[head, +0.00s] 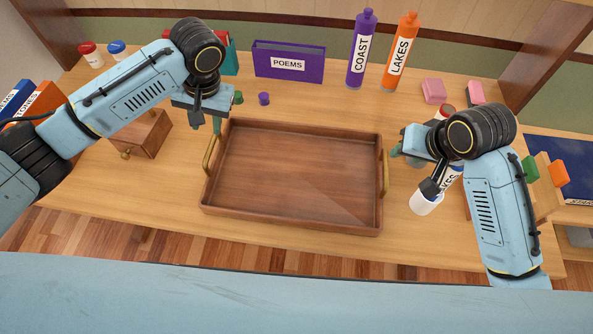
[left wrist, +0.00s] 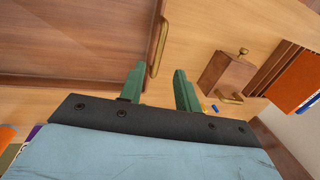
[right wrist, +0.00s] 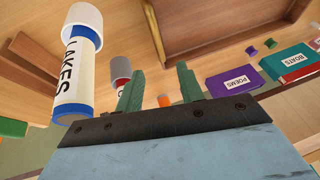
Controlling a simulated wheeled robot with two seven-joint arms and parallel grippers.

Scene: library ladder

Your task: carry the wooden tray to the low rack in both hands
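The wooden tray (head: 290,170) lies flat and empty on the table, with a brass handle at its left end (head: 210,155) and another at its right end (head: 385,172). My left gripper (head: 227,112) is open and empty near the tray's back left corner. In the left wrist view the left handle (left wrist: 158,48) shows just ahead of the open fingers (left wrist: 158,82), apart from them. My right gripper (head: 406,154) is open and empty just right of the right handle. In the right wrist view that handle (right wrist: 154,30) lies beyond the open fingers (right wrist: 158,86). I cannot make out the low rack.
A small wooden drawer box (head: 145,135) is left of the tray. A small purple cap (head: 264,99) lies behind the tray.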

